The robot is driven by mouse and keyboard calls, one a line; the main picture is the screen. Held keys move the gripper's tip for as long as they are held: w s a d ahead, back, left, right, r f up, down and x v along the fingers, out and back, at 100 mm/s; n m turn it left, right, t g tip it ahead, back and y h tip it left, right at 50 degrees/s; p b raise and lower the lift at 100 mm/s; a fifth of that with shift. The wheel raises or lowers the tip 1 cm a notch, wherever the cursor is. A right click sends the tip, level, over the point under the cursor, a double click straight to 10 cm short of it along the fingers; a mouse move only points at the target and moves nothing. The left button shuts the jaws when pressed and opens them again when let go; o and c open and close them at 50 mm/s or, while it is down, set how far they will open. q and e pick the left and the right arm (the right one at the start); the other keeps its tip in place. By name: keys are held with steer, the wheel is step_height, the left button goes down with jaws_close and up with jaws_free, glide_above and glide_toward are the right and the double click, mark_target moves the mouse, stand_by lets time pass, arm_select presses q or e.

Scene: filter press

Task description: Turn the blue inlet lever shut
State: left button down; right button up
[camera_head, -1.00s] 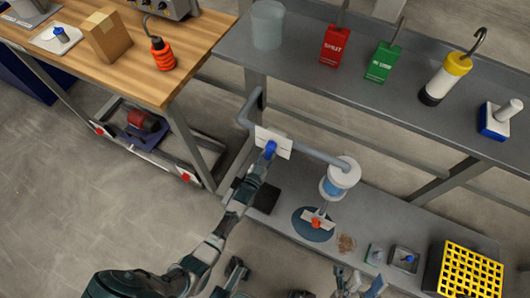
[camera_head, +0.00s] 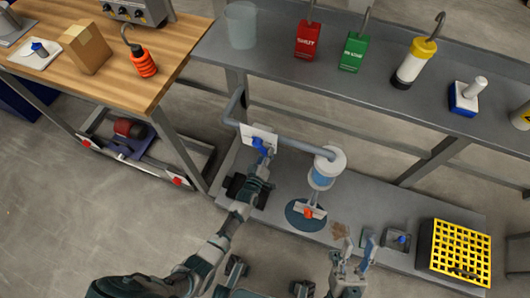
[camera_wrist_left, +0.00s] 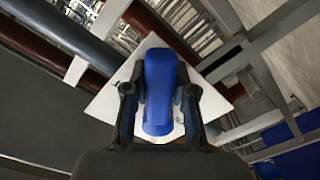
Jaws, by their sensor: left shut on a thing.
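The blue inlet lever (camera_head: 259,145) sits in front of a white plate (camera_head: 247,131) on the grey pipe (camera_head: 292,142), left of the filter housing (camera_head: 329,160). My left gripper (camera_head: 265,156) is shut on the lever. In the left wrist view the lever (camera_wrist_left: 160,85) stands between the two fingers of my left gripper (camera_wrist_left: 160,105), with the white plate (camera_wrist_left: 108,103) behind it. My right gripper (camera_head: 357,248) is at the bottom, empty, with its fingers apart.
An orange-handled valve (camera_head: 308,212) hangs below the filter over a dark round mat (camera_head: 294,214). A yellow grid crate (camera_head: 458,252) stands on the lower shelf at right.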

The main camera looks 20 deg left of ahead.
arm_select(q)
steer(key=shift+w+r+n, duration=0.1)
steer(key=shift+r+n, duration=0.3)
steer(key=shift+r, duration=0.05)
stand_by(0.3)
steer(key=c, duration=1.1)
jaws_free()
steer(key=shift+o, duration=0.9)
steer(key=shift+f, duration=0.15)
